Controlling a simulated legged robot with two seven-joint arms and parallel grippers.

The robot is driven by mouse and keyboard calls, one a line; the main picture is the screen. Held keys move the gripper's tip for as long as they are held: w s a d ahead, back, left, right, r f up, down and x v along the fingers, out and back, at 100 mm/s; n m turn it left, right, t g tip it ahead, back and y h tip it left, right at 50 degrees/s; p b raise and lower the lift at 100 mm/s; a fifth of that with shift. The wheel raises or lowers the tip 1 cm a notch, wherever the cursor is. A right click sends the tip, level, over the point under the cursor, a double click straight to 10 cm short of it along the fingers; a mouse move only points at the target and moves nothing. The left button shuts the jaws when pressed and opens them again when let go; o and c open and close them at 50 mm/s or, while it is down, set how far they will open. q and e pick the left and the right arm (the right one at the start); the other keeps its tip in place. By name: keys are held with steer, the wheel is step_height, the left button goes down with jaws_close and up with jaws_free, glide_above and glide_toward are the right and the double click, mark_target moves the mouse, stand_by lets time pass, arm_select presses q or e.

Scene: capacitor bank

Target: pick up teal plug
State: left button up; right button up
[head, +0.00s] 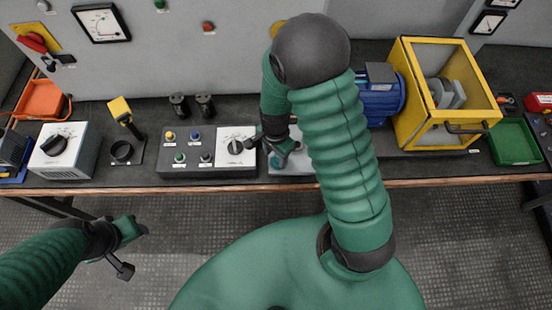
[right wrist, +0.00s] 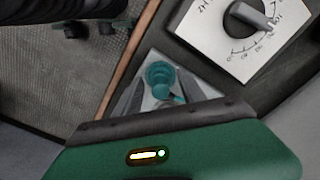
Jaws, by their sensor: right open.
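The teal plug (right wrist: 160,76) shows in the right wrist view, with a round cup-like top and a narrower part below it. It is over a light grey plate (right wrist: 181,88) and between the two grey fingers of my right gripper (right wrist: 158,92). Those fingers are spread, and I see no clear contact with the plug. My left gripper (head: 134,250) is open and empty over the floor, in front of the bench.
A control box with a white dial panel (head: 236,146) stands just left of my right gripper. A blue motor (head: 381,103) and a yellow-framed box (head: 445,93) stand to the right, with a green tray (head: 514,142) beyond. The bench's front edge (head: 130,188) is close.

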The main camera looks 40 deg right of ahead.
steer(key=shift+d+f, duration=0.1)
steer(key=shift+f, duration=0.5)
steer(key=shift+w+d+f, duration=0.1)
steer(key=shift+d, duration=0.65)
steer(key=shift+c, duration=0.7)
steer(key=shift+d, duration=0.1)
steer(key=shift+c, duration=2.4)
steer(key=shift+a, duration=0.55)
jaws_close()
arm_select(q)
steer(key=shift+w+d, duration=0.1)
steer(key=shift+d, duration=0.35)
steer(key=shift+d, duration=0.25)
arm_select(e)
steer(key=shift+d, duration=0.25)
